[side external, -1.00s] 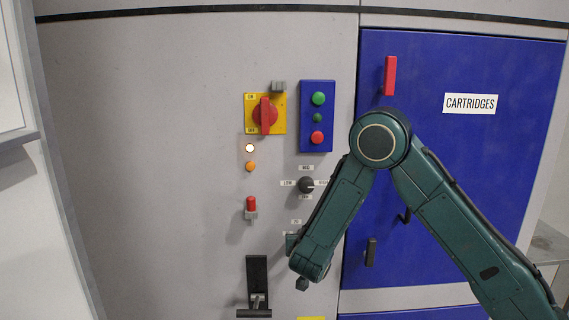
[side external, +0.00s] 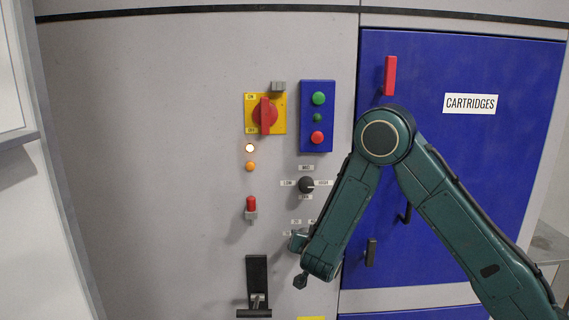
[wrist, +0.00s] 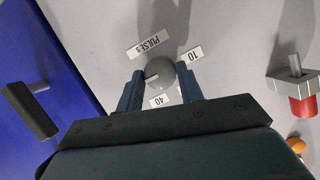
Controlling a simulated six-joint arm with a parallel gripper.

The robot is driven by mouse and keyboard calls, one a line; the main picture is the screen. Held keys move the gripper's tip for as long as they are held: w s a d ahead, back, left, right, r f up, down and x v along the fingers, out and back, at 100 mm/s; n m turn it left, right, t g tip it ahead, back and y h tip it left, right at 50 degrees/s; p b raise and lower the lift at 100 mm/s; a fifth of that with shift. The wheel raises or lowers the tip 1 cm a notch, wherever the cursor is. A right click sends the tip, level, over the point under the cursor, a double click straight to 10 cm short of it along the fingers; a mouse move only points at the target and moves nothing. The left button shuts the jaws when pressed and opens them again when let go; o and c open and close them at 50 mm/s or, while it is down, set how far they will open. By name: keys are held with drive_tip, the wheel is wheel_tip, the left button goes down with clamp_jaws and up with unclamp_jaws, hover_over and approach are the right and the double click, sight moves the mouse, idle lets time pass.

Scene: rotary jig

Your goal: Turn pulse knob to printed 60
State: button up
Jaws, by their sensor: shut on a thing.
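The pulse knob (wrist: 160,71) is a small round grey knob on the grey panel in the wrist view. My gripper (wrist: 160,76) is shut on it, one dark blue finger on each side. A short pale mark on the knob's face points left in this view, towards the left finger. Printed labels lie around it: "PULSE S" (wrist: 150,47) above, "10" (wrist: 193,54) at upper right and "40" (wrist: 159,100) below. I see no printed 60. In the side view my gripper (side external: 298,242) is at the panel and hides the knob.
A selector knob (side external: 306,185) with LOW and HIGH labels sits above my gripper. A red-tipped toggle (side external: 251,207) is left of it, and a black lever (side external: 257,283) is below left. The blue CARTRIDGES door (side external: 470,190) with handles stands behind my arm.

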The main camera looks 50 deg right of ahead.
drive_tip(key=o, duration=1)
drive_tip(key=shift+s+a, duration=0.1)
drive_tip(key=v, duration=1.3)
drive_tip(key=shift+s, duration=0.25)
drive_tip(key=shift+r, duration=0.15)
drive_tip(key=s+d+r+g+y, duration=0.3)
drive_tip(key=s+d+g, duration=0.15)
drive_tip(key=s, duration=0.35)
drive_tip(key=s+a+r+n+y, duration=0.2)
drive_tip(key=s+r+n, duration=0.2)
drive_tip(key=s, duration=0.3)
drive_tip(key=s+a+r+n+y, duration=0.3)
drive_tip(key=s+r+n, duration=0.1)
drive_tip(key=s+n, duration=0.2)
drive_tip(key=shift+s+r+n+y, duration=0.3)
drive_tip(key=shift+s+n, duration=0.1)
drive_tip(key=shift+n, duration=0.2)
